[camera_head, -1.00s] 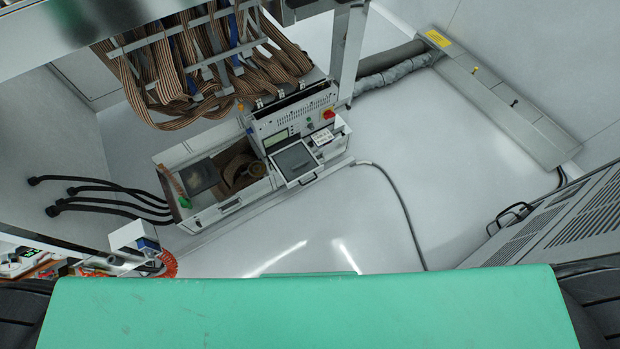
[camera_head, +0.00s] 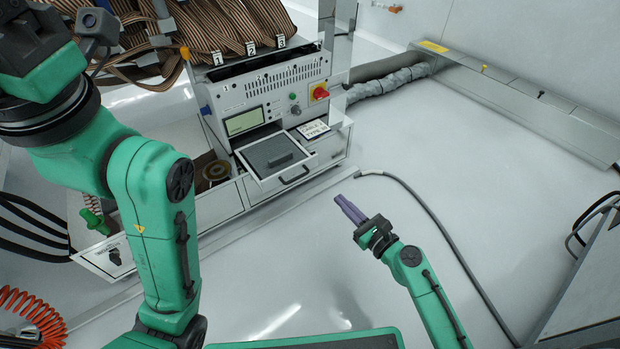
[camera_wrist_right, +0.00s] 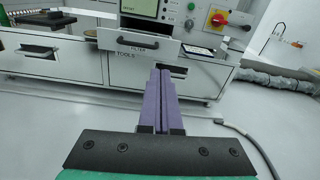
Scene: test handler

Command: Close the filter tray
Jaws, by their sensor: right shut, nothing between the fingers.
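The filter tray (camera_head: 262,181) is pulled out from the front of the white test handler, below its small screen. It has a dark grey inset with a raised grip and a dark bar handle on its front. In the right wrist view the tray front (camera_wrist_right: 110,40), lettered FILTER, faces me beyond the fingertips. My right gripper (camera_head: 341,200) has purple fingers, shut and empty, over the floor in front and to the right of the tray, apart from it. Its fingers (camera_wrist_right: 160,74) point toward the tray. My left arm crosses the left side; its gripper is out of view.
The handler panel (camera_head: 270,95) has a red and yellow knob (camera_head: 319,92). A labelled card (camera_head: 314,129) lies right of the tray. A grey cable (camera_head: 430,215) runs along the floor to the right. Open floor lies between gripper and handler.

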